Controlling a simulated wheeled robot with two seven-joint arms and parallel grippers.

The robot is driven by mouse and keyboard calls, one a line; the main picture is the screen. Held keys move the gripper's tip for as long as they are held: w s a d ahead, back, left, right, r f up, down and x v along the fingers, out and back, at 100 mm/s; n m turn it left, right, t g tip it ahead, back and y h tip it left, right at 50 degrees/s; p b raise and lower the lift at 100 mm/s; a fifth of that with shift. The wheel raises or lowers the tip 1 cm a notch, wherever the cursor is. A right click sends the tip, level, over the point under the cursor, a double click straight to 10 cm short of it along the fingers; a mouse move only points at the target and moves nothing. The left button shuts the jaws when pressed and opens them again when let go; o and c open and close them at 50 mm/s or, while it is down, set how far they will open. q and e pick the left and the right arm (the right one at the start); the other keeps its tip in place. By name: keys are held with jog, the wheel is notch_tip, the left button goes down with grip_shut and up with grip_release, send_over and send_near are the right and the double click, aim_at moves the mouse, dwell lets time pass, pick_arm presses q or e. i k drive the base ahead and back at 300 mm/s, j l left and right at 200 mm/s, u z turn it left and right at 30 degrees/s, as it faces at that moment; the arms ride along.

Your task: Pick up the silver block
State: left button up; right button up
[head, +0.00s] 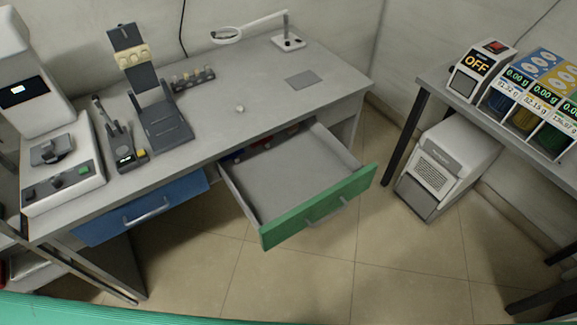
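A small silvery lump (240,108) lies on the grey desk top (225,135), near the middle and behind the open drawer. It is too small to tell whether it is the silver block. No other clear silver block shows. Neither of my grippers is in the head view.
A green-fronted drawer (320,207) stands pulled out, with small red and blue items at its back. A blue drawer (145,210) is shut. Instruments crowd the desk's left; a magnifier lamp (288,42) stands at the back. A side table (437,88) is at right.

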aim_at(47, 145)
jog(key=u, duration=1.7)
